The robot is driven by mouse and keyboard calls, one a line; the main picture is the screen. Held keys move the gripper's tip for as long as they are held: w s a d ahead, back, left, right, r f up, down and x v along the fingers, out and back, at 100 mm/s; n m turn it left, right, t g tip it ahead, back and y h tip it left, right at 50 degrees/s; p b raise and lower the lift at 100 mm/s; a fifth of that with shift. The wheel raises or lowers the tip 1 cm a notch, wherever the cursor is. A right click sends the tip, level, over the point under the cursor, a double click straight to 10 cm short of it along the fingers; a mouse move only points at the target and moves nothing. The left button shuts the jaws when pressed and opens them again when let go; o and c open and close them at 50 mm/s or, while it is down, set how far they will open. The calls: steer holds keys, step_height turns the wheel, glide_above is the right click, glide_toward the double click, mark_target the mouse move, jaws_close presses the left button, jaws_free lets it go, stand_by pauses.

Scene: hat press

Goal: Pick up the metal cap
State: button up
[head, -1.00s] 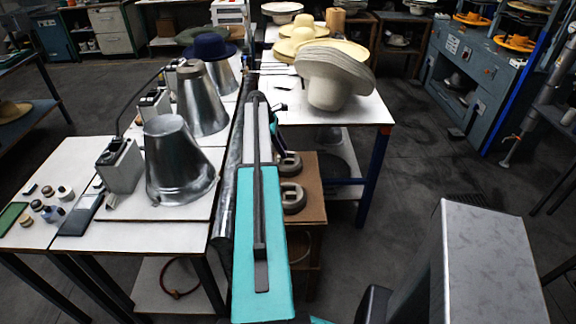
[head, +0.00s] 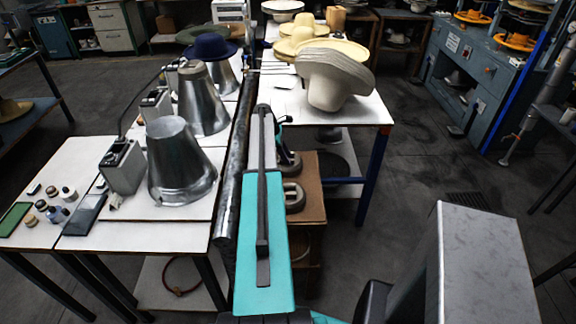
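I cannot pick out one thing as the metal cap for certain. Several small jars with caps stand at the left end of the white table, among them one with a pale metallic top (head: 68,193) and one with a dark top (head: 41,205). Large shiny metal cones stand on the same table, the nearest one (head: 180,165) in front and another (head: 203,102) behind it. My teal arm reaches forward along the table's right side. A dark part at its far end, seemingly my gripper (head: 285,120), is mostly hidden by the arm. It is well right of the jars, and its fingers cannot be made out.
Grey boxes (head: 122,166) stand beside the cones. A dark flat device (head: 83,214) lies near the jars. A dark roller (head: 230,170) runs along the table's right edge. Stacked hats (head: 335,78) sit on another white table behind. The floor at right is mostly clear.

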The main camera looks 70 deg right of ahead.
jaws_close()
stand_by(1.4)
